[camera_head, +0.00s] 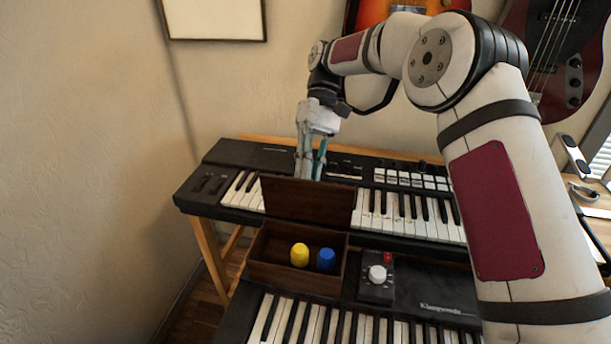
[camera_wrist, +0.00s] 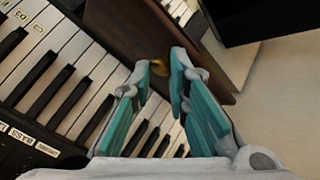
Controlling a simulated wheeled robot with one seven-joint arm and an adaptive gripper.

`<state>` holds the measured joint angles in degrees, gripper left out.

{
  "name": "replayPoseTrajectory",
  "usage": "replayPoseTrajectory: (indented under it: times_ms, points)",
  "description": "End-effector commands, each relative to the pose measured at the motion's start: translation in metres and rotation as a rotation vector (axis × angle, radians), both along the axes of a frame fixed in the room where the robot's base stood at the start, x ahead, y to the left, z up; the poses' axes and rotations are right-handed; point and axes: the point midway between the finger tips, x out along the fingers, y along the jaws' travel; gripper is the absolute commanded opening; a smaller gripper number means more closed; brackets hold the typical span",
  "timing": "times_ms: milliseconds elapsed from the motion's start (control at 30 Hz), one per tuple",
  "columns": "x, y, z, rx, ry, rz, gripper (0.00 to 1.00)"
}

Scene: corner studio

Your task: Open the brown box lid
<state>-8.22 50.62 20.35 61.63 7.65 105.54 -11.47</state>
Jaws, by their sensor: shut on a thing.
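The brown box (camera_head: 292,279) stands on the lower keyboard in the head view, with its inside open to view. Its lid (camera_head: 310,202) stands up, roughly vertical, along the rear edge. The lid also shows in the wrist view as a brown panel (camera_wrist: 205,68). My gripper (camera_head: 310,172) is behind the raised lid, and its fingertips are partly hidden by it. In the wrist view my gripper (camera_wrist: 164,66) has its teal-padded fingers shut at the lid, with a small gold-coloured part between them.
A yellow piece (camera_head: 299,255) and a blue piece (camera_head: 326,260) are inside the box. A small device with a white knob (camera_head: 377,273) stands right of the box. The upper keyboard (camera_head: 410,215) lies behind the box, and guitars hang on the back wall.

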Motion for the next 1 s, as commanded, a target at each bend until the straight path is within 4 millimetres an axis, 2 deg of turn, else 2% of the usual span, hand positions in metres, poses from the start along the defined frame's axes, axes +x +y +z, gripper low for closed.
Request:
replayPoseTrajectory:
  times_ms: [33, 600, 633, 700, 733, 1000]
  points:
    - [0.0078, -0.0083, -0.024, -0.026, 0.007, -0.014, 0.0]
    - [0.0088, -0.0085, -0.024, -0.023, 0.043, -0.011, 0.0]
    - [0.0088, -0.0085, -0.024, -0.023, 0.043, -0.011, 0.18]
    - [0.0084, -0.0079, -0.0237, -0.023, 0.043, -0.011, 0.34]
    - [0.0084, -0.0076, -0.0236, -0.023, 0.043, -0.011, 0.37]
    - [0.007, -0.0043, -0.0228, -0.021, 0.043, -0.008, 0.37]
